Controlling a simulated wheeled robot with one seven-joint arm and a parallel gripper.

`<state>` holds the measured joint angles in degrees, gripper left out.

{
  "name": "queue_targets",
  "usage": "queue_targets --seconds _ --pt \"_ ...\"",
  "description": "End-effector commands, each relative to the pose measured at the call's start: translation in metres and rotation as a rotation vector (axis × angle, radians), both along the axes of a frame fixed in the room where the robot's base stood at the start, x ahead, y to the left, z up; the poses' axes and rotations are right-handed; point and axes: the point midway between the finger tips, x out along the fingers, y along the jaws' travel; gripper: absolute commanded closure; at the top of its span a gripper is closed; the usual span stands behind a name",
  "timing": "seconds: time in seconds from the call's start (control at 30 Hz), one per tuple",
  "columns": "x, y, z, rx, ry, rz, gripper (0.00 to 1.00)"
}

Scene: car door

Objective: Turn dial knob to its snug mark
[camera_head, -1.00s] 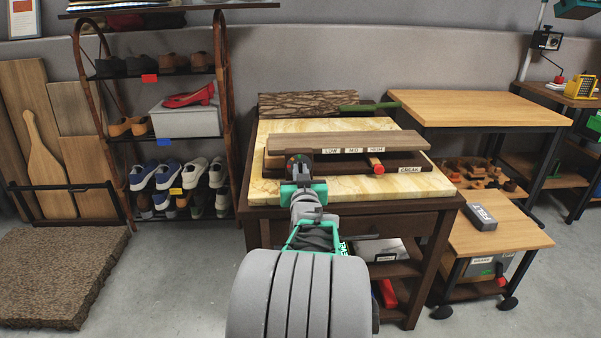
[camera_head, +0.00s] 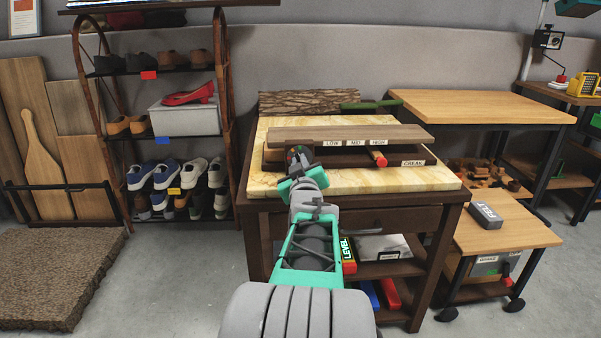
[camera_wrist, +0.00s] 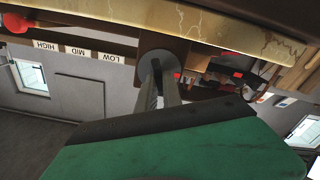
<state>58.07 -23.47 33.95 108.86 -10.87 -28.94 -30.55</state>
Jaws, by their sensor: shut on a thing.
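A wooden fixture (camera_head: 350,135) with LOW, MID and HIGH labels sits on the pale stone-topped bench. The dial knob (camera_wrist: 157,62) is dark and round on the fixture's left end, and shows upside down in the wrist view. My gripper (camera_head: 299,165) is at that end in the head view, tilted. In the wrist view its two fingers (camera_wrist: 160,82) are shut on the knob. The fingers hide part of the knob, and I cannot read a snug mark or the pointer's angle.
A red-tipped lever (camera_head: 378,159) sticks out beside the CREAK label, right of my gripper. A log slab (camera_head: 308,101) lies behind the fixture. A shoe rack (camera_head: 150,133) stands left, and a wooden table (camera_head: 480,106) stands right. Bare stone top (camera_head: 395,180) lies in front.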

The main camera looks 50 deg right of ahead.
Motion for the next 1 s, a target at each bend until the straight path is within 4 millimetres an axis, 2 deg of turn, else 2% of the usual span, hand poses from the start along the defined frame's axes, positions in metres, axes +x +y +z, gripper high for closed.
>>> queue_targets --seconds 0.03,0.4,0.97,1.0 --pt "-0.0002 -0.0001 -0.0047 -0.022 0.024 -0.001 1.0" --pt "0.0002 0.0003 -0.0025 -0.147 0.168 -0.001 1.0" --pt "0.0003 0.0003 -0.0014 -0.169 0.196 -0.001 1.0" --pt "0.0003 0.0004 -0.0014 -0.169 0.196 -0.001 0.88"
